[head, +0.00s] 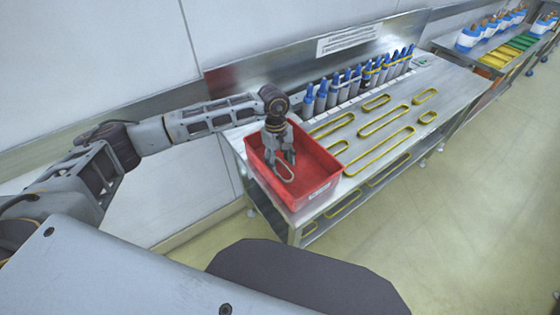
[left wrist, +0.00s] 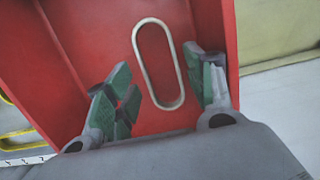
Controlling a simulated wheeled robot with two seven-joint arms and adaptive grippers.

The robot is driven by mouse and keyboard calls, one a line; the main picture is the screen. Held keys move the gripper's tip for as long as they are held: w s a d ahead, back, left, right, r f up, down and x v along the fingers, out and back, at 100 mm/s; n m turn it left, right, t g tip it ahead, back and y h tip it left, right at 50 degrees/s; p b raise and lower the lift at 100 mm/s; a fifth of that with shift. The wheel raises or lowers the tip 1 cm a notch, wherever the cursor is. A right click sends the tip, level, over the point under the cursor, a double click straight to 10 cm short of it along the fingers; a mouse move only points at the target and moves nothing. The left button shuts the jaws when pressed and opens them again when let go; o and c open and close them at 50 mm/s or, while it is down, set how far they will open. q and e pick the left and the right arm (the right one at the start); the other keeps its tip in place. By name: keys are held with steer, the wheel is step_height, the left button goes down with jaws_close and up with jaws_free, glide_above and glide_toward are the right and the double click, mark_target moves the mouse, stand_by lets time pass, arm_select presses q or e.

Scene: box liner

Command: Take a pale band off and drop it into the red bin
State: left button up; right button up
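The red bin (head: 322,188) stands at the near left end of the metal table, and its inside fills most of the left wrist view (left wrist: 95,40). My left gripper (head: 282,158) points down inside the bin's opening. Its green-padded fingers (left wrist: 160,80) are spread apart. A pale oval band (head: 284,180) is in the bin just below the fingers. In the left wrist view the pale band (left wrist: 142,62) shows beyond and between the fingertips, apparently touching neither. I cannot tell whether it rests on the bin floor. My right gripper is out of view.
Several yellow bands (head: 398,141) lie on the metal table (head: 452,90) right of the bin. A row of blue-topped bottles (head: 345,84) stands along the back. A second table with more bottles (head: 470,38) is at the far right. The floor (head: 480,200) in front is clear.

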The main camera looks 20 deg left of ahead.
arm_select(q)
steer(key=shift+o, duration=0.5)
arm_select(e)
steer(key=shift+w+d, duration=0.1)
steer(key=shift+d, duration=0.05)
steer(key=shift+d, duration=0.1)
arm_select(q)
steer(key=shift+w+r, duration=0.15)
steer(key=shift+r, duration=0.35)
step_height(320, 180, up, 11)
steer(key=a, duration=0.1)
steer(key=shift+w+a, duration=0.2)
steer(key=shift+w, duration=0.2)
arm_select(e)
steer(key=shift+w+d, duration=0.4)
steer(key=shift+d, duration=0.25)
arm_select(q)
steer(key=shift+f, duration=0.1)
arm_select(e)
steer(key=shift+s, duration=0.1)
